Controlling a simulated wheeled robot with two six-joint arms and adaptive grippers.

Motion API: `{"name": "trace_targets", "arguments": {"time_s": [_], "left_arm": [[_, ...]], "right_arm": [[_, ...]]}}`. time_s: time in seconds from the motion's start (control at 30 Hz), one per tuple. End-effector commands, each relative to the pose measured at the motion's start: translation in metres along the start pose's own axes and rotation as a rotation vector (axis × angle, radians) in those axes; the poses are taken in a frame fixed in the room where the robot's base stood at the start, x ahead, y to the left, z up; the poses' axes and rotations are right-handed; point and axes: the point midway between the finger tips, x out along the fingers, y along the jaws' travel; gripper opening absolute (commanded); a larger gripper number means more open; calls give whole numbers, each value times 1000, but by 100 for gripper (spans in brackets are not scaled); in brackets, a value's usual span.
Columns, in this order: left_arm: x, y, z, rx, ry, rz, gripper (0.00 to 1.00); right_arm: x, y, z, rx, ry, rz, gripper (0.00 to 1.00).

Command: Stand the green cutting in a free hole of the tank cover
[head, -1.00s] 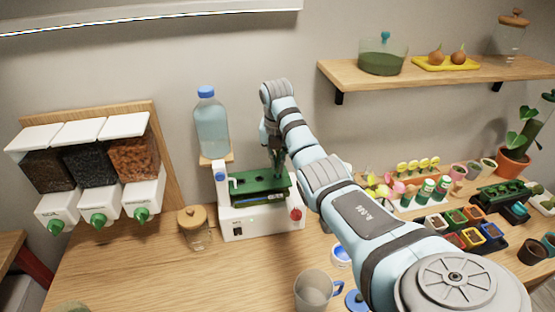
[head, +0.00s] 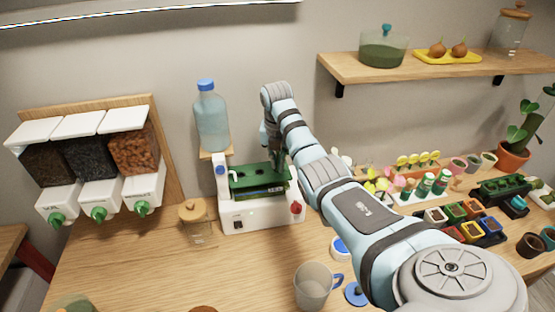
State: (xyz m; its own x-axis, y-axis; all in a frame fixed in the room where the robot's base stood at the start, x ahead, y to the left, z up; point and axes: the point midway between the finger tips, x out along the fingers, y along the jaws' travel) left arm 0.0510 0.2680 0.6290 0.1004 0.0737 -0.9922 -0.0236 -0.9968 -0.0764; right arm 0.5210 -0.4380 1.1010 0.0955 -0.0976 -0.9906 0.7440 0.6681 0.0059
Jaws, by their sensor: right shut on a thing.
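The white tank (head: 245,214) stands on the table against the wall, with a dark green cover (head: 247,187) on top. My right gripper (head: 271,150) is above the right rear part of the cover, largely hidden behind its own wrist. It is shut on the green cutting (head: 277,162), a small dark green shape just over the cover. I cannot tell whether the cutting's lower end is inside a hole. My left gripper is not in view.
A water bottle (head: 211,120) stands behind the tank. A lidded jar (head: 196,222) is left of it, and a mug (head: 313,286) is in front. Coloured pots (head: 470,220) stand right of my arm. The table front left is mostly clear.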

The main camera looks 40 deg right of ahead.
Motion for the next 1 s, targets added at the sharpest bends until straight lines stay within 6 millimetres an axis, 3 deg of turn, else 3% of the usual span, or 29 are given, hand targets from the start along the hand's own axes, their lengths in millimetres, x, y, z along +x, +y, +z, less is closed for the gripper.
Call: {"name": "trace_targets", "arguments": {"time_s": [0.4,0.43,0.57,0.77,0.9,1.0], "left_arm": [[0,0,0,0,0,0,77],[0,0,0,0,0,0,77],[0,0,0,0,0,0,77],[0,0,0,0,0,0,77],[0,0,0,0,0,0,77],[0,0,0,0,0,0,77]], "right_arm": [[1,0,0,0,0,0,0],[0,0,0,0,0,0,10],[0,0,0,0,0,0,30],[0,0,0,0,0,0,30],[0,0,0,0,0,0,47],[0,0,0,0,0,0,47]]}}
